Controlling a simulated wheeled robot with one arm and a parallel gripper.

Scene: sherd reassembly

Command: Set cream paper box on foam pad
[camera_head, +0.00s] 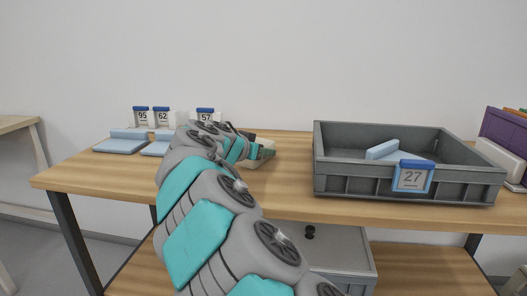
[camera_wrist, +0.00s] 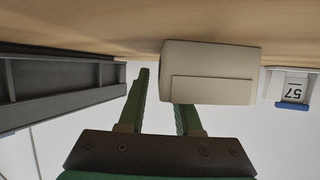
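The cream paper box (camera_head: 265,149) stands on the wooden table, partly hidden behind my gripper (camera_head: 240,149) in the head view. In the wrist view, which is upside down, the box (camera_wrist: 211,72) covers the tip of the right-hand finger. The gap between my fingers (camera_wrist: 160,90) is wide and nothing is seen clamped in it; whether a finger touches the box I cannot tell. Light-blue foam pads lie at the left of the table (camera_head: 120,146) and beside it (camera_head: 156,149), the second partly hidden by my arm. More light-blue foam (camera_head: 383,149) lies in the grey bin.
The grey bin (camera_head: 345,183), tagged 27, stands right of the box; its wall (camera_wrist: 60,85) also shows in the wrist view. Signs 95 (camera_head: 142,116), 62 (camera_head: 162,116) and 57 (camera_head: 205,115) stand at the back left. Purple and white items (camera_head: 505,145) stand at the far right.

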